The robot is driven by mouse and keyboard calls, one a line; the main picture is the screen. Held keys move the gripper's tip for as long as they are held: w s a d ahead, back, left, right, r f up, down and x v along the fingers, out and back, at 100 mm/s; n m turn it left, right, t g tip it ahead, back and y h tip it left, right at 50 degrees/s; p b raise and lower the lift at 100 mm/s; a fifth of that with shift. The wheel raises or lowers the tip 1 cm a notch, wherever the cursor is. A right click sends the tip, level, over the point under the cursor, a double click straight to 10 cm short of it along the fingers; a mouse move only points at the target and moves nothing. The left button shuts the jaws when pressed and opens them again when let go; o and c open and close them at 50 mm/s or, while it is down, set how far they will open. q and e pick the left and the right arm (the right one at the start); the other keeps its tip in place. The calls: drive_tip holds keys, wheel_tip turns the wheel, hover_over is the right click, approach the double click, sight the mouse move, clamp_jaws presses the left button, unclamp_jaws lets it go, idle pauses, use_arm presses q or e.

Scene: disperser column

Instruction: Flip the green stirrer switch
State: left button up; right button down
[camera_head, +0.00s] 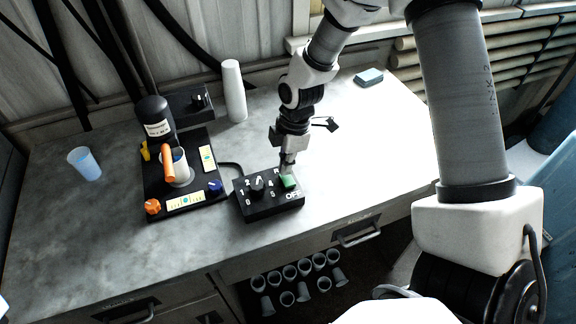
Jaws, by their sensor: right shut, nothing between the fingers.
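The green stirrer switch (289,181) sits on the right part of a black control box (262,208). The box also carries a black numbered dial (257,188) and an "OFF" label just in front of the switch. My right gripper (287,170) is shut and empty, pointing down with its tips right at the rear of the green switch. I cannot tell whether the tips touch it. The tips hide part of the box's back edge. My left gripper is not in view.
Left of the box stands the disperser (158,120) on a black base with an orange handle (168,163) and a cup. The worktop right of the box is clear.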

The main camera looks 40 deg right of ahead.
wheel_tip(320, 180, up, 6)
drive_tip(key=p, duration=0.5)
drive_tip(key=shift+f, duration=0.1)
